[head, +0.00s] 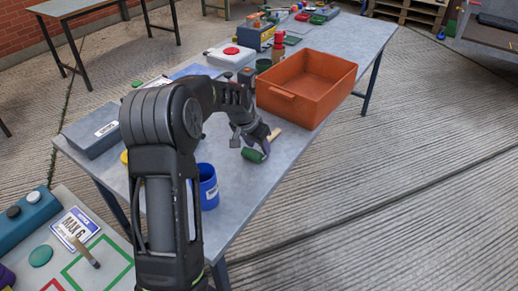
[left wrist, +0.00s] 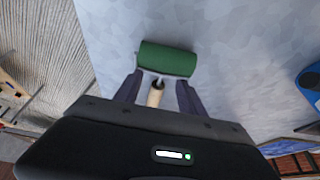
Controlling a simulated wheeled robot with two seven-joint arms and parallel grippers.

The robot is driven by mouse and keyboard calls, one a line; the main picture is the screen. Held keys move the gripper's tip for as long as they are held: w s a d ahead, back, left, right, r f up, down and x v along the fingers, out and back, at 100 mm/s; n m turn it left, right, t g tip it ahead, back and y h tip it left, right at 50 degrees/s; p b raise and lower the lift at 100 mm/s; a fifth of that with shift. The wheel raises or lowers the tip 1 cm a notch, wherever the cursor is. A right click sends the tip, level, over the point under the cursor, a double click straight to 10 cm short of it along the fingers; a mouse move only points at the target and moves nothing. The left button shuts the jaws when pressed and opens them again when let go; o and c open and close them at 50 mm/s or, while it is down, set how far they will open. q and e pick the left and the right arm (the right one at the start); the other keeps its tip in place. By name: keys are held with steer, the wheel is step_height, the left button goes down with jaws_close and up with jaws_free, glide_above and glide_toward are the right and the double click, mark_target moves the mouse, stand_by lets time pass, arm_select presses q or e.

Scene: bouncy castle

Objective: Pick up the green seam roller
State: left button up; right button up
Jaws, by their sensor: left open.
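The green seam roller (head: 254,155) lies on the grey table, with its pale wooden handle pointing up and right in the head view. In the left wrist view its green cylinder (left wrist: 168,59) lies just beyond the fingertips, and the handle (left wrist: 155,97) runs between the two fingers. My left gripper (head: 256,143) is over the roller and open, with a gap showing on both sides of the handle. It also shows in the left wrist view (left wrist: 160,83). The far end of the handle is hidden behind the gripper body there. My right gripper is not in view.
An orange bin (head: 318,106) stands just beyond the roller. A blue cup (head: 208,190) stands nearer, by my left arm. A grey case (head: 92,130) lies at the left table edge. The table right of the cup is clear.

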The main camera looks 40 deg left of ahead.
arm_select(q)
steer(key=shift+c, duration=0.2)
jaws_close()
stand_by(0.4)
